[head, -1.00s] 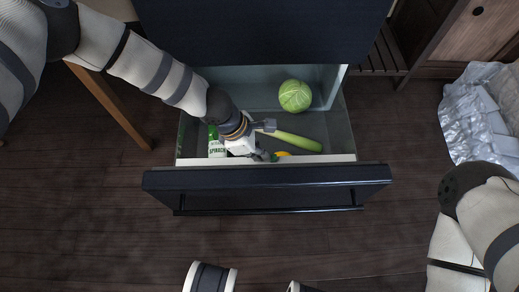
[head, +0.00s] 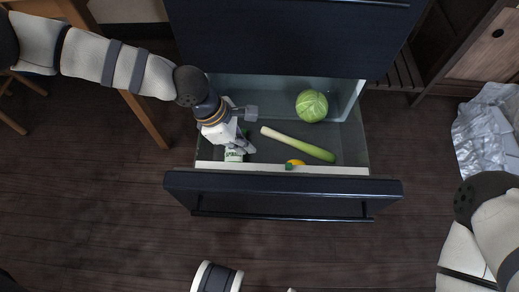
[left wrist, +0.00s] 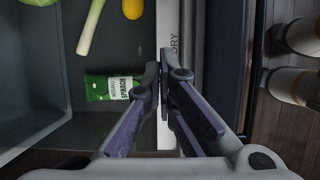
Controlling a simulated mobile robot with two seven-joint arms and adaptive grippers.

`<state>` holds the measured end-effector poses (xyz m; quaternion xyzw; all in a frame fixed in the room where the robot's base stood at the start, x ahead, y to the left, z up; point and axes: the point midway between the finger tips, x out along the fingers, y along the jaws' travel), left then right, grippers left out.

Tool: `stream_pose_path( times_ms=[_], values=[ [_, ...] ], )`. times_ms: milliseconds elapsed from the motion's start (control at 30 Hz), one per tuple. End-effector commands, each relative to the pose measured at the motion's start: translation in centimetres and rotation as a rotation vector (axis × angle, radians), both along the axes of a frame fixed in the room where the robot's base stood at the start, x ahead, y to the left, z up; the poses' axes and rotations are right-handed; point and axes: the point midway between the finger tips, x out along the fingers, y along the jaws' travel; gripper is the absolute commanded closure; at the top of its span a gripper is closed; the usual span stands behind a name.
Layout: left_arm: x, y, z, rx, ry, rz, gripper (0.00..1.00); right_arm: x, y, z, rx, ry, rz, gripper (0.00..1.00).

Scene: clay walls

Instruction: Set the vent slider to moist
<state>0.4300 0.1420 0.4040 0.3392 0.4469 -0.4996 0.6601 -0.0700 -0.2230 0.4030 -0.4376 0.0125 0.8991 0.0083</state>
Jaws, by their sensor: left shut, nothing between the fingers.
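The drawer (head: 358,135) is pulled open, and a pale strip (head: 330,170) runs along the inner top edge of its dark front. In the left wrist view this strip (left wrist: 163,125) carries the printed word "DRY". I cannot make out the vent slider's knob or the word "moist" in either view. My left gripper (head: 250,148) is over the drawer's front left part, above the spinach bag. In the left wrist view its fingertips (left wrist: 160,68) are together and empty, just over the strip. Whether they touch it I cannot tell. My right gripper is out of view.
Inside the drawer are a green spinach bag (left wrist: 108,87), a leek (head: 298,145), a yellow-orange fruit (head: 295,162) and a lettuce (head: 312,105). The drawer front has a long handle (head: 285,217). A silvery crumpled bag (head: 487,130) lies at the right.

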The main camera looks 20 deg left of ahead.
Motion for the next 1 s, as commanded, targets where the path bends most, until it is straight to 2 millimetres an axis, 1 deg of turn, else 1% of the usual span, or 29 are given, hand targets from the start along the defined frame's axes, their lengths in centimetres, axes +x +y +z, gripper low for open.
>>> stream_pose_path(
  times_ms=[33,100,400,500,633,767,1000],
  values=[
    [0.0,-0.4,-1.2,0.000,0.004,-0.001,1.00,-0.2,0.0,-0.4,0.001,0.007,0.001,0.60],
    [0.1,-0.9,-2.8,-0.001,0.006,-0.001,1.00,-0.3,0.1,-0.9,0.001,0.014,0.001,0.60],
    [0.7,-3.3,-8.8,0.000,0.005,-0.001,1.00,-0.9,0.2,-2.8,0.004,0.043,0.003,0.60],
    [1.3,-5.1,-8.4,-0.003,0.002,-0.002,1.00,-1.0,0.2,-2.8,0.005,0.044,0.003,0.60],
    [1.8,-6.5,-8.4,-0.001,0.002,-0.001,1.00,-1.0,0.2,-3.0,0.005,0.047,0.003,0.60],
    [1.9,-7.0,-8.2,-0.001,0.000,0.001,1.00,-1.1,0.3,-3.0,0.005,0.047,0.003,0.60],
    [2.0,-7.1,-8.2,-0.001,0.000,0.001,1.00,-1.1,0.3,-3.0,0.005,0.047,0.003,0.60]
  ],
)
